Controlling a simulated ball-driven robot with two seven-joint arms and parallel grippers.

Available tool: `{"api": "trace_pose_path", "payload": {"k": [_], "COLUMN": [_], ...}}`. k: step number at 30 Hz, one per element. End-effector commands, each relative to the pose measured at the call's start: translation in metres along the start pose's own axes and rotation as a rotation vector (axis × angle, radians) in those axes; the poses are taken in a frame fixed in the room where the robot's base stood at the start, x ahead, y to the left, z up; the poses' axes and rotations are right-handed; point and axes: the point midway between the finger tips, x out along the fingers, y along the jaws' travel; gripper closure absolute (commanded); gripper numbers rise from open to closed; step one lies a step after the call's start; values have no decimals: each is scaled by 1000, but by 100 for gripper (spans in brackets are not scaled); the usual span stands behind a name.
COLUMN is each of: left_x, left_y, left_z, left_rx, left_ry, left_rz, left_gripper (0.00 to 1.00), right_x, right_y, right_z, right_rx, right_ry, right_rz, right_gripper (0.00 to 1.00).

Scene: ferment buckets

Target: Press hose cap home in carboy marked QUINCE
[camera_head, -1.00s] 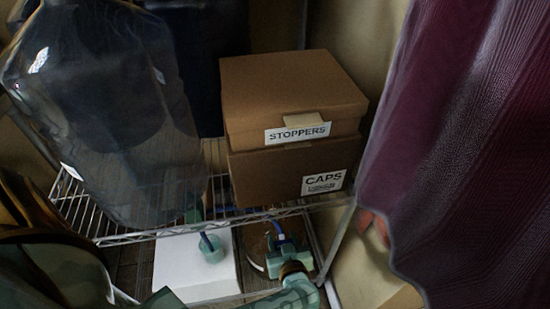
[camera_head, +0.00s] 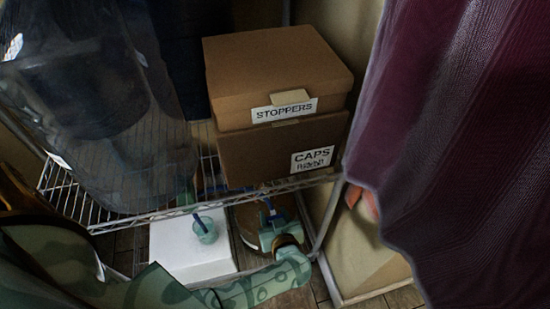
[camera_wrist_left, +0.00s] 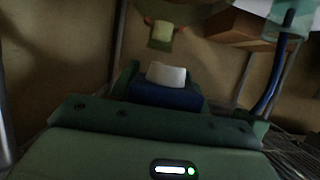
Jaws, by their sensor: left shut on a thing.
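My left gripper (camera_head: 272,232) is low in the head view, under the front edge of the wire shelf. It is shut on a small piece with a blue hose (camera_head: 268,206) rising from it, which looks like the hose cap. The piece is mostly hidden by the jaws. A round brown-topped vessel (camera_head: 243,219) is just behind and left of it; contact cannot be told. No QUINCE mark can be read. The wrist view shows a finger with a pale pad (camera_wrist_left: 165,76). My right gripper is not in view.
A translucent teal cup (camera_head: 204,229) with a blue hose stands on a white block (camera_head: 180,250) to the left. A maroon curtain (camera_head: 460,130) hangs at right.

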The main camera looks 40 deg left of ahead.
Motion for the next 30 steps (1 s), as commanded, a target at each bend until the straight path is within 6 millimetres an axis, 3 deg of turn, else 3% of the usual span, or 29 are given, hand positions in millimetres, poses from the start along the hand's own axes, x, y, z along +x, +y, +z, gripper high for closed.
{"api": "trace_pose_path", "payload": {"k": [30], "left_x": [36], "left_y": [0], "left_z": [-11], "left_rx": [-1], "left_ry": [0], "left_rz": [-1], "left_gripper": [79], "right_x": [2], "right_y": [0], "right_z": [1], "right_rx": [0], "right_ry": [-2], "right_rz": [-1], "right_gripper": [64]}}
